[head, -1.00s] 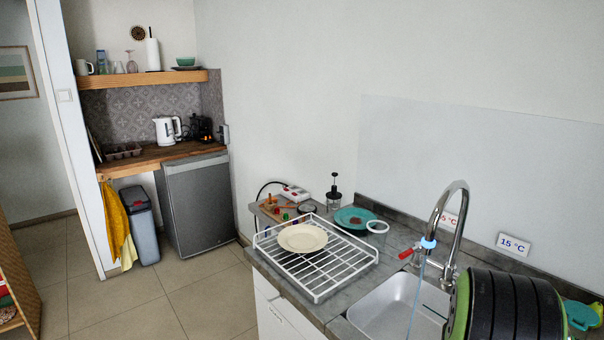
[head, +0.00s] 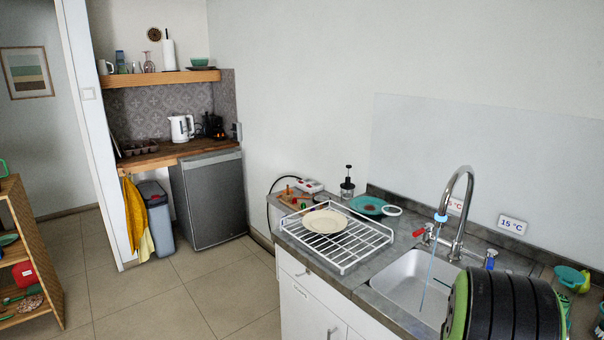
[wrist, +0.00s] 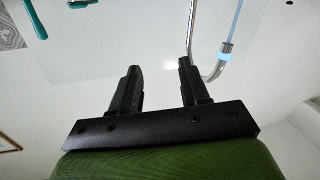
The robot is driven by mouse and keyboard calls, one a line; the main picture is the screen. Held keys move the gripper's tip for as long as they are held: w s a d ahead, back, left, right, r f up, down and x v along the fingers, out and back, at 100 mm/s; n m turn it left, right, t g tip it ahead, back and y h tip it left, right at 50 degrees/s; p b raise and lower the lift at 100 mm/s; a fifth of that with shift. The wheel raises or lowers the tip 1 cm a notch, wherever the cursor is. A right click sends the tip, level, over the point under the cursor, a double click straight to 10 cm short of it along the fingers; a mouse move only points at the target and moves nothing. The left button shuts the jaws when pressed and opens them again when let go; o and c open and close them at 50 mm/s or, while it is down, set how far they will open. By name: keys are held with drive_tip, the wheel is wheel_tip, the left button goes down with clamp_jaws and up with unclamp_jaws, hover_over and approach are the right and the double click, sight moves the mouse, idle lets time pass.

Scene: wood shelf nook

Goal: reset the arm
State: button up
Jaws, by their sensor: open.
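My gripper (wrist: 160,80) shows in the wrist view with its two dark fingers apart and nothing between them. The wrist view is upside down, with the faucet at its upper right and pale wall around the fingers. In the head view only my green and black arm shows at the lower right, in front of the sink counter; the fingers are out of that view.
The sink (head: 408,283) with its curved faucet (head: 461,205) is beside my arm. A white dish rack (head: 352,252) holding a cream plate (head: 325,221) stands on the counter. A wooden shelf unit (head: 32,245) is at the left edge. Open tiled floor (head: 180,300) lies between.

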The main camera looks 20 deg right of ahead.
drive_tip(key=a+f+n+g+y+b, duration=0.1)
drive_tip(key=a+f+y+b, duration=0.2)
drive_tip(key=a, duration=0.8)
drive_tip(key=a+f+n+y+b, duration=0.1)
drive_tip(key=a+y+b, duration=0.3)
drive_tip(key=a, duration=0.6)
drive_tip(key=s+a+f+n+g+y+b, duration=0.4)
drive_tip(key=s+a+n+y, duration=0.3)
drive_tip(key=s+a, duration=0.95)
wheel_tip(320, 180, up, 12)
drive_tip(key=p, duration=1.5)
drive_tip(key=shift+w+r+m, duration=0.25)
drive_tip(key=shift+w+m, duration=0.05)
drive_tip(key=shift+o, duration=1.1)
drive_tip(key=shift+r, duration=0.1)
drive_tip(key=shift+o, duration=1.4)
drive_tip(key=shift+f, duration=0.2)
drive_tip(key=shift+d, duration=0.1)
